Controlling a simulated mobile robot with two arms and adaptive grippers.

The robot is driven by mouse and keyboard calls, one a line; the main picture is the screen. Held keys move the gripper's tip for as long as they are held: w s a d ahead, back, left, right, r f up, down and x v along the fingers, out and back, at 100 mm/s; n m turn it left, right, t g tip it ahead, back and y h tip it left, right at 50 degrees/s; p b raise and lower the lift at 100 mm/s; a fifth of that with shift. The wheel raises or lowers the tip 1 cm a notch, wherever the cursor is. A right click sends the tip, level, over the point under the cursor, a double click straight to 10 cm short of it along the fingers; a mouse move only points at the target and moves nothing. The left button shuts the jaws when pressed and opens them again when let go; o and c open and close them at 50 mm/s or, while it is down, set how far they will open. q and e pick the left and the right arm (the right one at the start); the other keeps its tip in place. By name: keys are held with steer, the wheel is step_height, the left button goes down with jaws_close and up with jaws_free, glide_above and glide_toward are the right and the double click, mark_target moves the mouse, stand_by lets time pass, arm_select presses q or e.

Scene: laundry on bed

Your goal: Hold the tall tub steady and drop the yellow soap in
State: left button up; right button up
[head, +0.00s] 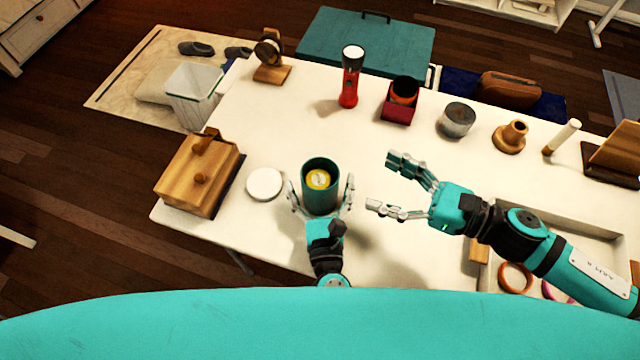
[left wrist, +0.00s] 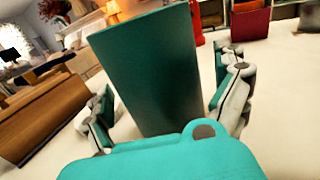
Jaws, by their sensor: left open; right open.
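The tall tub (head: 320,200) is dark green and stands upright on the white table. The yellow soap (head: 318,179) lies inside it, seen through the open top. My left gripper (head: 321,192) is open, with one finger on each side of the tub; gaps show between fingers and wall. In the left wrist view the tub (left wrist: 155,70) rises between the spread fingers of my left gripper (left wrist: 165,105). My right gripper (head: 385,183) is open and empty, to the right of the tub and apart from it.
A round white lid (head: 264,184) lies left of the tub, beside a wooden box (head: 199,175). A red flashlight (head: 350,80), a red holder (head: 397,108) and a grey tin (head: 457,120) stand further back. A tray (head: 590,235) with rings is at right. The table's middle is clear.

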arm_select(q)
steer(key=s, duration=0.8)
steer(key=s+d, duration=0.1)
steer(key=s, duration=0.3)
